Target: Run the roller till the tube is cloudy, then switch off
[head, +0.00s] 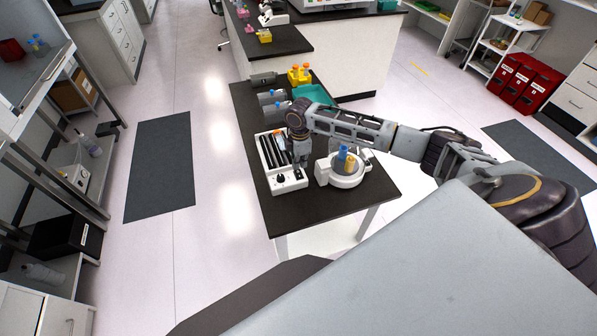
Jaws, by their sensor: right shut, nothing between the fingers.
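The roller (267,156), a white box with dark rollers along its top, sits on the dark bench near its left edge. Its front panel has a dark knob (281,179); the switch position is too small to read. A small orange-and-pale piece shows at the roller's far right end, perhaps part of the tube, but its contents cannot be made out. My right gripper (301,166) points down at the roller's right side, shut and empty, close to the panel; whether it touches is unclear. My left gripper is out of view.
A round white device (343,178) with blue and yellow items on top stands just right of the roller. Behind are a teal tray (314,93), a yellow rack (299,76) and grey racks (272,99). The bench's front right corner (375,190) is clear.

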